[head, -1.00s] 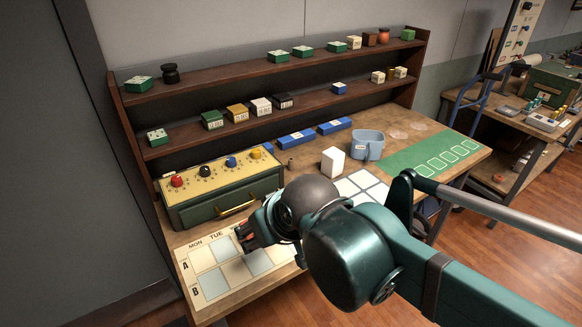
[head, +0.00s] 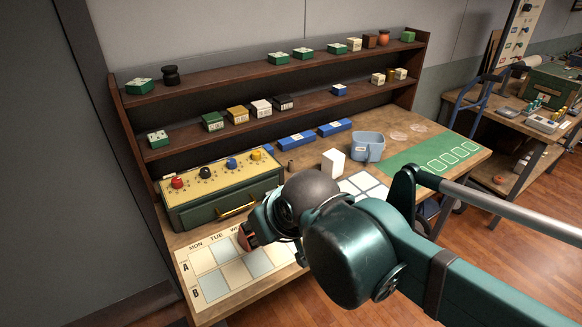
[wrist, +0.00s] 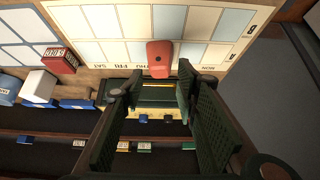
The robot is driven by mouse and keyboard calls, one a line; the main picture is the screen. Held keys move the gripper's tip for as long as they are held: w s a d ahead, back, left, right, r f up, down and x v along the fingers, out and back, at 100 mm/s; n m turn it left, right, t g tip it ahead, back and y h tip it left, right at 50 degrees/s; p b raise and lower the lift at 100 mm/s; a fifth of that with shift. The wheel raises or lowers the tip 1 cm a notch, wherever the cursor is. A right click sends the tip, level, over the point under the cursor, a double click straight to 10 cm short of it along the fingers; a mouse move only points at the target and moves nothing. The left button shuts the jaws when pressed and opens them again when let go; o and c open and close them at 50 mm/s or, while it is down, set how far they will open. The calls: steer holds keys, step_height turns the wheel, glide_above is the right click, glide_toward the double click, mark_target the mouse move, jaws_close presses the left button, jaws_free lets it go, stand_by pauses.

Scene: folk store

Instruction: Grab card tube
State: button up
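The weekday board (head: 211,285) lies at the bench's front left. The green drawer unit (head: 190,214) with knobs stands behind it. A white box (head: 333,162), blue bin (head: 367,147) and green mat (head: 415,162) are to the right. Shelves with small boxes line the back.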

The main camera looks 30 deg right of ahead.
steer(key=w+d+r+m+g+h+p, duration=0.2)
steer(key=w+d+r+m+p, duration=0.45)
steer(key=w+r, duration=0.5)
steer(key=m+g+h+p, duration=0.25)
steer(key=m+p, duration=0.35)
steer(key=p, duration=0.6)
glide_above(291, 166)
steer(key=a, duration=0.2)
step_height(291, 166, down, 15)
steer(key=shift+s+a+f+g+y, duration=0.1)
steer(key=shift+s+f+g+y, duration=0.05)
steer(key=shift+s+g+y, duration=0.1)
steer(key=shift+f, duration=0.15)
steer(key=shift+x, duration=1.15)
